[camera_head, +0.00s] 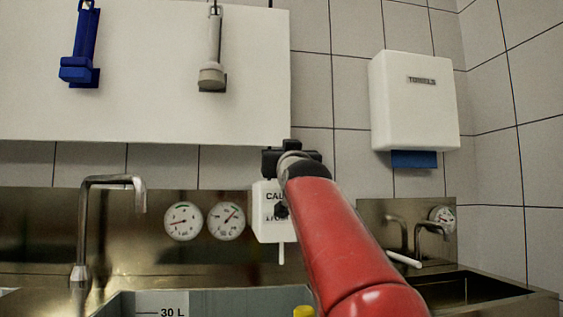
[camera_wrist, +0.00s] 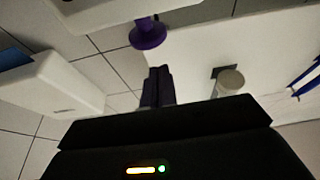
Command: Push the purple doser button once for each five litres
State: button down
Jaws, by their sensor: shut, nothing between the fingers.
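The doser is a white box (camera_head: 272,222) on the steel back wall, with a partly covered label starting "CAL" and a thin white spout below. Its purple button (camera_wrist: 148,34) shows in the wrist view as a round knob on a short stem, standing out from a white body (camera_wrist: 100,12). In the head view my arm and gripper hide the button. My gripper (camera_head: 287,157) is in front of and above the doser box. In the wrist view its fingers (camera_wrist: 158,84) are shut and empty, with a gap in the picture between their tips and the button.
A vat (camera_head: 215,300) with a "30 L" mark stands below; its liquid level is out of view. A yellow object (camera_head: 303,311) shows at its edge. A tap (camera_head: 110,182), two gauges (camera_head: 204,221), a towel dispenser (camera_head: 412,100) and a white board (camera_head: 150,75) with hanging tools surround the doser.

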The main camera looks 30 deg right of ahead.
jog(key=b+v, duration=0.2)
jog(key=v, duration=0.4)
jog(key=shift+s, duration=0.25)
jog(key=shift+s+a+f, duration=0.1)
dwell(1.0)
